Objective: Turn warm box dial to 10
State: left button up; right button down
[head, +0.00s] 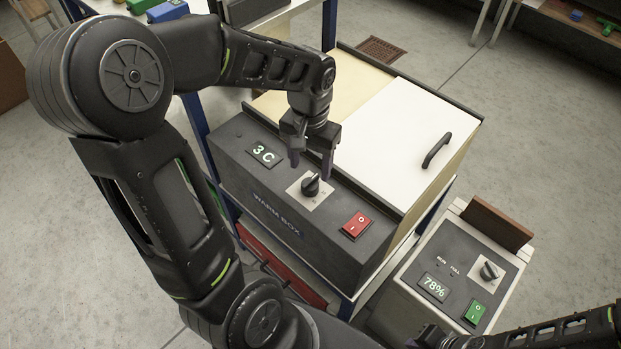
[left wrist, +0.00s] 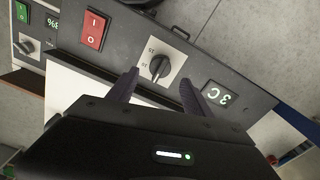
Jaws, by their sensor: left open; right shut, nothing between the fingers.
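The warm box (head: 232,160) has a dark sloping front panel with a "WARM BOX" label. Its black dial (head: 310,185) sits on a pale square plate; the pointer's exact mark is too small to read. The display (head: 264,154) reads 3 C. My left gripper (head: 311,168) is open and points down over the dial, one finger on each side. In the left wrist view the dial (left wrist: 159,67) shows between the open fingertips (left wrist: 159,83), with no clear contact. My right gripper (head: 432,338) is at the bottom right edge, shut and partly hidden, away from the warm box.
A red rocker switch (head: 356,224) is to the right of the dial. The box has a white lid (head: 395,135) with a black handle (head: 436,150). A second unit (head: 455,262) at lower right has a 78% display, a dial and a green switch. Open floor lies beyond.

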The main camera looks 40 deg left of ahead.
aim_at(310, 180)
pick_arm(q)
notch_tip(310, 180, down, 6)
jog(key=shift+f, duration=0.1)
jog(key=shift+c, duration=0.2)
grip_shut()
dwell(0.6)
